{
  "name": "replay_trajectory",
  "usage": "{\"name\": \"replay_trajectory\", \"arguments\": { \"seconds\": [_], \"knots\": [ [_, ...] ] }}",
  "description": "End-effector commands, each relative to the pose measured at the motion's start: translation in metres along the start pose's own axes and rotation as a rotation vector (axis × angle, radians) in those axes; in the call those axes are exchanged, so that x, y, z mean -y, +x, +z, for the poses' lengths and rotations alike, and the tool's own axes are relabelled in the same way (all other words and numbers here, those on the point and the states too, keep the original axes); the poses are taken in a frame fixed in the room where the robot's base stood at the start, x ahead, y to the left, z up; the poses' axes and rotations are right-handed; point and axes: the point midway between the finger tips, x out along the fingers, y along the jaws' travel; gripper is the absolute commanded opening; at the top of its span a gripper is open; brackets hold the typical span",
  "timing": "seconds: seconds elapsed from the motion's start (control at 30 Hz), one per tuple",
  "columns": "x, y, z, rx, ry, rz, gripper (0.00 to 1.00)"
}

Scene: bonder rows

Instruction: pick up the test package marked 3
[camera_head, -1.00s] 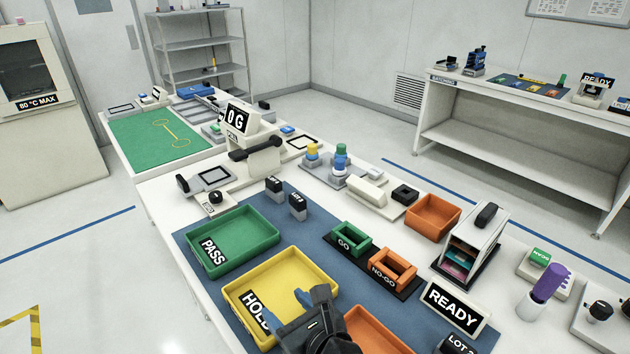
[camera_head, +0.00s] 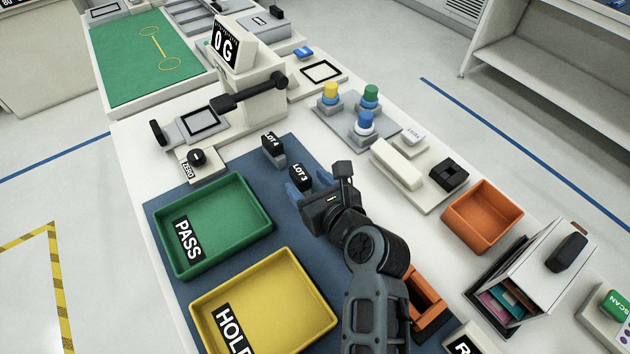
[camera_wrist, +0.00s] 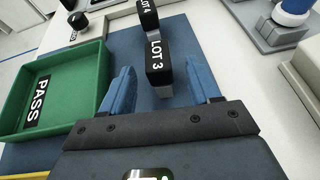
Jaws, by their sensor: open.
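The package marked LOT 3 (camera_head: 300,177) stands on the blue mat, a black-topped block with a grey lower part. In the wrist view the LOT 3 package (camera_wrist: 159,60) is upright between and just beyond the fingertips. My gripper (camera_head: 296,192) is open, with its blue fingers at the package. In the wrist view my gripper (camera_wrist: 160,85) has one finger on each side of the package, with gaps showing on both sides. I cannot tell how deep the fingers reach around it.
The LOT 4 package (camera_head: 273,147) stands close behind LOT 3. The green PASS tray (camera_head: 262,232) and yellow HOLD tray (camera_head: 328,322) lie to the left and front. Blue mat is clear between the PASS tray and LOT 3.

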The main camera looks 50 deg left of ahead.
Motion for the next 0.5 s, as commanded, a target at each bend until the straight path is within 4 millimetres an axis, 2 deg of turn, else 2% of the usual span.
{"name": "replay_trajectory", "arguments": {
  "seconds": [0.3,0.5],
  "knots": [
    [-0.001,0.043,-0.004,0.0,-0.002,0.001,0.62],
    [-0.001,0.058,-0.002,0.0,-0.002,0.001,0.62]
  ]
}}
